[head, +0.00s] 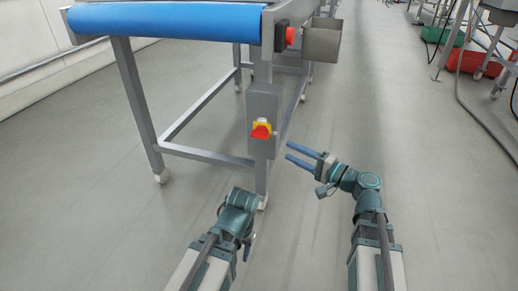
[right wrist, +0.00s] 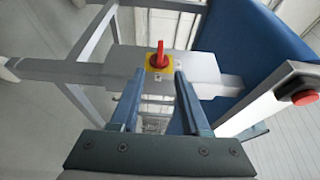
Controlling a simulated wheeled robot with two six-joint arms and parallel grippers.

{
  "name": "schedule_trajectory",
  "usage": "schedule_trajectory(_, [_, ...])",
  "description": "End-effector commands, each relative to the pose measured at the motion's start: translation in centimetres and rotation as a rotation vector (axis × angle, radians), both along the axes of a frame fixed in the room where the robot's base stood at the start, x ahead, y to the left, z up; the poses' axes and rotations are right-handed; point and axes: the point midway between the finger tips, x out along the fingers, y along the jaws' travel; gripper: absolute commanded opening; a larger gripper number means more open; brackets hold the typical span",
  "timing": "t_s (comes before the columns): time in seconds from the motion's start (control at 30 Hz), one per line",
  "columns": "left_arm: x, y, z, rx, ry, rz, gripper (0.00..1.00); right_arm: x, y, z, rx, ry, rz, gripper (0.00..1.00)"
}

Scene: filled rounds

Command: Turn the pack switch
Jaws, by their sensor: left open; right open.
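The pack switch is a red rotary handle (head: 261,132) on a yellow plate, mounted on a grey box (head: 262,104) on the conveyor frame's leg. In the right wrist view the red handle (right wrist: 160,52) points up the picture on its yellow plate (right wrist: 152,69). My right gripper (head: 288,152) is open and empty, its blue fingers pointing at the leg just right of and below the switch. In the right wrist view the handle is beyond the fingertips (right wrist: 156,76), between them in the picture and apart from them.
The conveyor (head: 165,22) has a blue belt and a grey frame on casters. A red push button (head: 291,35) and a grey metal bin (head: 322,40) are at its right end, above the switch.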

Motion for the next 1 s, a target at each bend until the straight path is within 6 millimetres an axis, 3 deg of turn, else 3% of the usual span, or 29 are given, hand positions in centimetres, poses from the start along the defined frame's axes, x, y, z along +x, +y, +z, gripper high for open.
schedule_trajectory(0.33, [0.0,0.0,-0.1,0.000,0.000,0.000,0.50,1.0,0.8,0.0,0.007,-0.002,-0.004,0.46])
schedule_trajectory(0.73, [0.0,0.0,-0.2,0.000,0.000,0.000,0.50,6.2,6.8,0.0,0.006,-0.001,0.000,0.46])
schedule_trajectory(1.0, [0.0,0.0,-0.2,0.000,0.000,0.000,0.50,8.5,9.6,0.0,0.006,-0.001,-0.002,0.46])
